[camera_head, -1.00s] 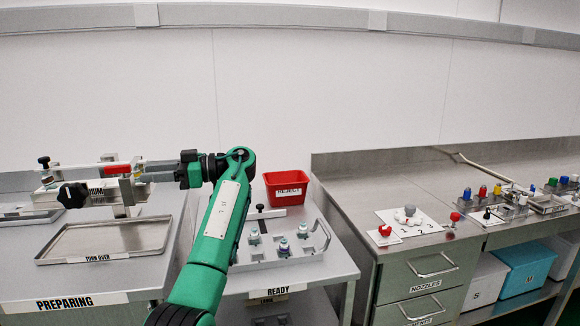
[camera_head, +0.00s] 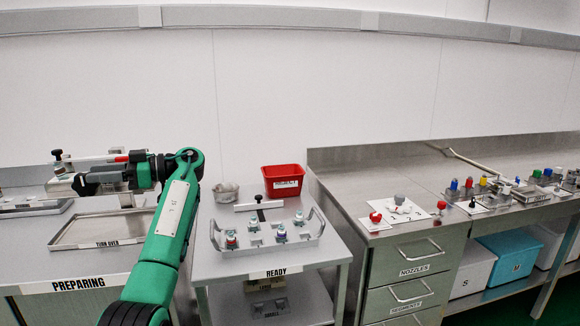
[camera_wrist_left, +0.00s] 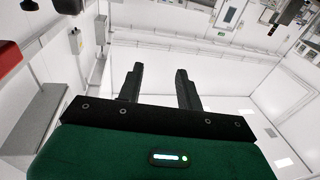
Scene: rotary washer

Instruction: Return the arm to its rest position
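My left arm (camera_head: 172,215), green with a black wrist, comes up from the bottom of the head view and bends left at the elbow. My left gripper (camera_head: 84,184) is over the back of the PREPARING table (camera_head: 22,303), in front of a metal fixture with black knobs. In the left wrist view the two black fingers of the gripper (camera_wrist_left: 159,82) stand apart with nothing between them. My right gripper is in neither view.
An empty metal tray (camera_head: 62,246) lies below my left arm. On the READY table (camera_head: 215,266) stand a metal rack (camera_head: 265,244) with several nozzles, a grey bowl (camera_head: 226,192) and a red REJECT bin (camera_head: 284,180). A steel counter (camera_head: 345,185) with small parts is at right.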

